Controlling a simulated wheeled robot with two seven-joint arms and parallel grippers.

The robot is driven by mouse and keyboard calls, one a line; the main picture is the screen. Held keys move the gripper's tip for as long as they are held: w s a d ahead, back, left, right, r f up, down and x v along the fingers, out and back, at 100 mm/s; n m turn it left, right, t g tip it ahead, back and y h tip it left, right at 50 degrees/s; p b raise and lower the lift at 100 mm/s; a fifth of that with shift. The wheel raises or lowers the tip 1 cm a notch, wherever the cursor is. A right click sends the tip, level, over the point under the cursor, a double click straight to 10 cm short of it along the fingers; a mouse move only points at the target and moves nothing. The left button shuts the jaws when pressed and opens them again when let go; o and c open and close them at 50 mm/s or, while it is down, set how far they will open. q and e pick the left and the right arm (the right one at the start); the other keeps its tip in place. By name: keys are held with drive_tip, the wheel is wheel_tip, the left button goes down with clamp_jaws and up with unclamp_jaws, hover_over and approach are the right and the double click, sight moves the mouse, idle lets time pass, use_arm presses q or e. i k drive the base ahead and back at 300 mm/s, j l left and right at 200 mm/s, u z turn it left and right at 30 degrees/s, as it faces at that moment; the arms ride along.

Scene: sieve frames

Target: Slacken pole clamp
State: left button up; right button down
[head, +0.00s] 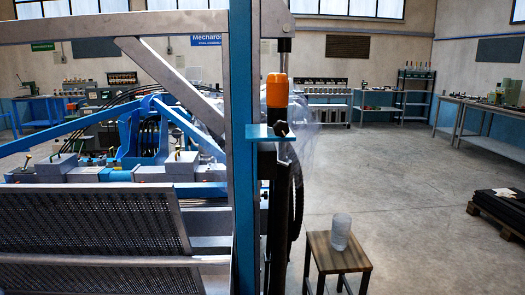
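A blue bracket plate (262,133) with a dark round knob (281,128) sits beside the tall blue upright post (243,160); this looks like the pole clamp, but I cannot be sure. An orange cylinder (277,92) stands upright just above the plate. A thin metal rod (284,62) rises above the cylinder to a grey block. Whether the clamp is tight or slack cannot be told. Neither of my grippers shows in the head view.
The sieve frame (90,228) with dark mesh fills the left. A small wooden stool (337,253) with a clear cup (341,232) stands right of the post. Dark stacked slabs (497,207) lie on a pallet at far right. Open concrete floor lies between.

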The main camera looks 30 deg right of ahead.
sight(281, 129)
drive_tip(key=k+j, duration=0.25)
drive_tip(key=k, duration=0.2)
drive_tip(key=k+j, duration=0.3)
drive_tip(key=k+z, duration=0.05)
drive_tip(key=k, duration=0.05)
